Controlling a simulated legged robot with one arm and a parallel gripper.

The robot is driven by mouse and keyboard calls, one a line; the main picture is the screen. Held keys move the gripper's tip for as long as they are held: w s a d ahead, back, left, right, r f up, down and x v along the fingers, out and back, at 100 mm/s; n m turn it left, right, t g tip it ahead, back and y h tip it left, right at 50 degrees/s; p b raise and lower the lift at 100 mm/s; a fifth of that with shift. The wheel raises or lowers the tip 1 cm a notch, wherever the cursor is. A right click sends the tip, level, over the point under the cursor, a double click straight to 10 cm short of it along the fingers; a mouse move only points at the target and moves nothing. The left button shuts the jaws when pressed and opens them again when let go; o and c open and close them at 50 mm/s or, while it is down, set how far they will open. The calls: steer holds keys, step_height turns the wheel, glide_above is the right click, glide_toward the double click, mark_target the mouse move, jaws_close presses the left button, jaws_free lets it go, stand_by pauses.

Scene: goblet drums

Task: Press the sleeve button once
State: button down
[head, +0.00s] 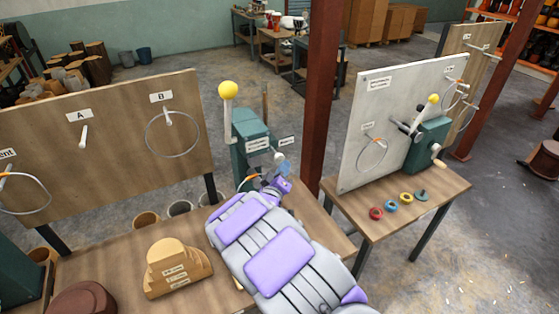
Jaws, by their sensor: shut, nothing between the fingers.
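A teal machine (250,128) stands at the back of the near wooden bench, with a yellow-ball lever (228,91) on its left. It carries two small white labels (257,144), too small to read surely. A pale round-ended part (279,157) sticks out below the labels. I cannot tell which part is the sleeve button; it may be hidden behind my arm. My grey and purple arm reaches from the bottom toward this machine. My gripper (284,169) is at the machine's lower front, small and partly hidden, shut and empty. I cannot tell whether it touches anything.
A wooden board (110,140) with pegs and a wire ring stands at left. A stepped wooden block (177,268) sits on the bench. A rust-red post (320,90) rises right of the machine. A second table (400,230) holds a white panel, another teal machine and coloured rings.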

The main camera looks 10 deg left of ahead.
steer(key=s+d, duration=0.1)
steer(key=s, duration=0.1)
steer(key=s+d+b, duration=0.1)
steer(key=s+d, duration=0.1)
stand_by(0.5)
stand_by(0.7)
